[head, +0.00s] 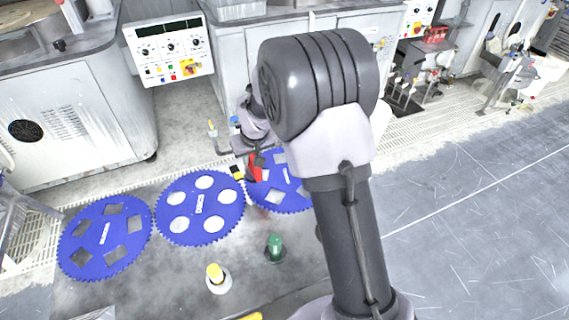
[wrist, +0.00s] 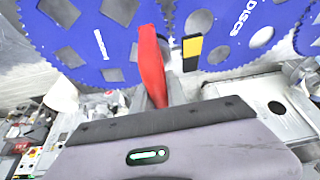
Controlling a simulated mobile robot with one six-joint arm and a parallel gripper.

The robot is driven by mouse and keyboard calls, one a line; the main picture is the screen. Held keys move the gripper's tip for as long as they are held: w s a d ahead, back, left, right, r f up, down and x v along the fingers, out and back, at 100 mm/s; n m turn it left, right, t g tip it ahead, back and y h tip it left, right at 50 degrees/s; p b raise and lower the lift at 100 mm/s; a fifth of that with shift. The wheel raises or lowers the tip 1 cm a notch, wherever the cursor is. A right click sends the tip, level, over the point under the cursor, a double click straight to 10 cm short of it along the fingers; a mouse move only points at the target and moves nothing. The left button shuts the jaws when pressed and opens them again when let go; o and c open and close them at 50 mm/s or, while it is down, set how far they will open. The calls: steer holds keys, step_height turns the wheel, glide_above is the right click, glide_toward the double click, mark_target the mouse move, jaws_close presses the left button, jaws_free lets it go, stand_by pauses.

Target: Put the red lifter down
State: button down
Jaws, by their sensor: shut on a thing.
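The red lifter (head: 254,172) is in my gripper (head: 258,160), seen in the head view above the edge of the right blue disc. In the wrist view the red lifter (wrist: 151,65) points away from my gripper (wrist: 160,95), over the blue discs. My gripper is shut on it, though the fingers are partly hidden. I cannot tell how far its lower end is from the surface.
A yellow-and-black piece (head: 237,172) shows beside the lifter. Blue toothed discs, left (head: 104,238), middle (head: 200,207) and right (head: 281,184), lie on a grey surface (head: 160,270). A green piece (head: 275,248) and a yellow-topped piece (head: 216,277) stand in front.

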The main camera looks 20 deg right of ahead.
steer(key=shift+w+d+f+b, duration=0.1)
steer(key=shift+d+f+b, duration=0.7)
steer(key=shift+d, duration=1.05)
steer(key=shift+w+d+f+b, duration=0.1)
steer(key=shift+d+f+b, duration=0.7)
steer(key=shift+d, duration=1.1)
steer(key=shift+w+d+f+b, duration=0.1)
steer(key=shift+d+f+b, duration=0.7)
steer(key=shift+d, duration=1.05)
steer(key=c, duration=1.3)
jaws_free()
steer(key=shift+s, duration=0.1)
steer(key=shift+p, duration=0.3)
